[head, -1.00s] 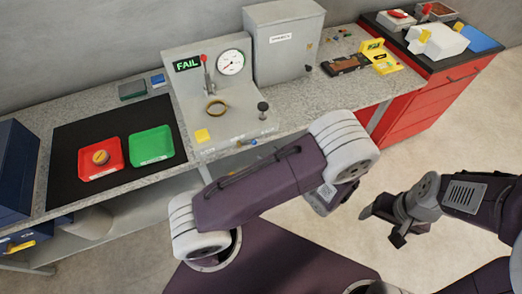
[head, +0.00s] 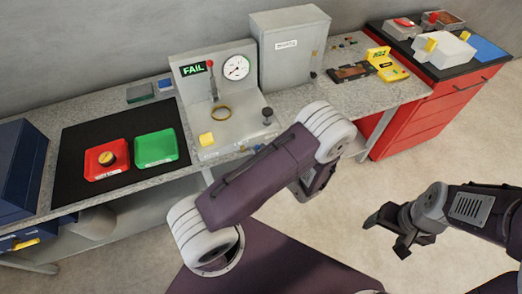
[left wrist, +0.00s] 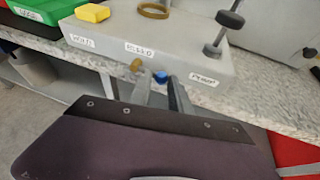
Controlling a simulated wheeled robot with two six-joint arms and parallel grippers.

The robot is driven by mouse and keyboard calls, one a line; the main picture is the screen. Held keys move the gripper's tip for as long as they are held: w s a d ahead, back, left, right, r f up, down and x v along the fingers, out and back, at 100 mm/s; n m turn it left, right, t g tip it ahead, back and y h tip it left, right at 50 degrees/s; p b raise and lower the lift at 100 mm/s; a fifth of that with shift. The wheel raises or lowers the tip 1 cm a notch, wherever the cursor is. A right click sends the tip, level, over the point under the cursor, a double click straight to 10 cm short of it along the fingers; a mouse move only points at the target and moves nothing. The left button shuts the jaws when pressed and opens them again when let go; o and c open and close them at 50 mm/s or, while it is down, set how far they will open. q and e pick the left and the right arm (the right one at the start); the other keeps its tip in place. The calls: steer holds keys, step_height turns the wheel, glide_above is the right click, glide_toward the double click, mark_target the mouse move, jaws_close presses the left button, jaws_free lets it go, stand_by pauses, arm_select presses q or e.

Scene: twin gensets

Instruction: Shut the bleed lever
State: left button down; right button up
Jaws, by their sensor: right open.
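The bleed lever has a brass pivot (left wrist: 137,65) and a blue tip (left wrist: 160,77). It sticks out of the front of the grey test stand (left wrist: 110,35), under a label that seems to read BLEED, with the blue tip to the right of the pivot. My left gripper (left wrist: 160,82) has its two fingers apart, one on each side of the blue tip; contact is not clear. In the head view my own left arm hides this gripper, while the lever (head: 258,147) shows small at the stand's front edge. My right gripper (head: 388,232) is open and empty over the floor.
Red (head: 106,160) and green (head: 156,148) trays lie left. Floor at right is clear.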

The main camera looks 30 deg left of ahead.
arm_select(q)
steer(key=shift+d, duration=0.1)
steer(key=shift+w+f+m+g+y, duration=0.1)
steer(key=shift+f+m+g+y, duration=0.3)
steer(key=shift+m, duration=0.3)
steer(key=shift+f, duration=0.1)
steer(key=c, duration=1.4)
jaws_free()
steer(key=shift+o, duration=0.7)
